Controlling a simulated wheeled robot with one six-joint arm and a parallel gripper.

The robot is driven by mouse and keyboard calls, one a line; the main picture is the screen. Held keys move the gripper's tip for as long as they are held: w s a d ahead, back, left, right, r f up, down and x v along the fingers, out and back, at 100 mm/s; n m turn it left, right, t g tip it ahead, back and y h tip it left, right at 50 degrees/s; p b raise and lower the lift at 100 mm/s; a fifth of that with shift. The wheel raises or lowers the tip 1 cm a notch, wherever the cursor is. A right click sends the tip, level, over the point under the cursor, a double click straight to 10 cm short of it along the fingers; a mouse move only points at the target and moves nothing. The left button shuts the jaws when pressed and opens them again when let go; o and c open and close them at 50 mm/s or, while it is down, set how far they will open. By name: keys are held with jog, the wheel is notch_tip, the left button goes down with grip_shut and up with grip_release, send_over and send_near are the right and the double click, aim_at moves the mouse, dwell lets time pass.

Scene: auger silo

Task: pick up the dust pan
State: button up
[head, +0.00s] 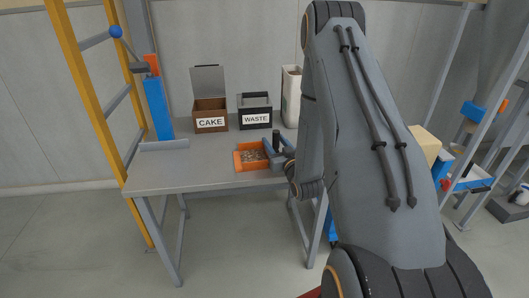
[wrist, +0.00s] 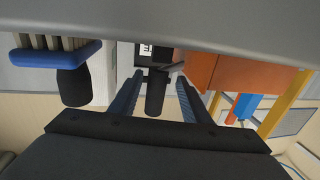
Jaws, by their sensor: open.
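The orange dust pan (head: 246,161) sits on the table near its front edge with brownish crumbs in it. Its black handle (head: 276,139) stands up at the pan's right side. My gripper (head: 279,152) is at that handle, partly hidden behind my own arm. In the wrist view the orange pan (wrist: 230,75) shows at upper right. A black handle (wrist: 156,92) shows between the two blue fingers of my gripper (wrist: 158,90). The fingers are open, with a gap visible on each side of the handle.
On the grey table (head: 160,178) stand an open CAKE box (head: 210,115), a WASTE box (head: 255,111) and a tall pale container (head: 291,95). A blue post (head: 157,108) and yellow frame (head: 95,110) are at left. The wrist view shows a blue brush (wrist: 58,52) with black handle.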

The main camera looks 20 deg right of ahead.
jog(key=shift+w+d, duration=0.15)
jog(key=shift+w, duration=1.2)
grip_shut()
jog(key=shift+r, duration=0.2)
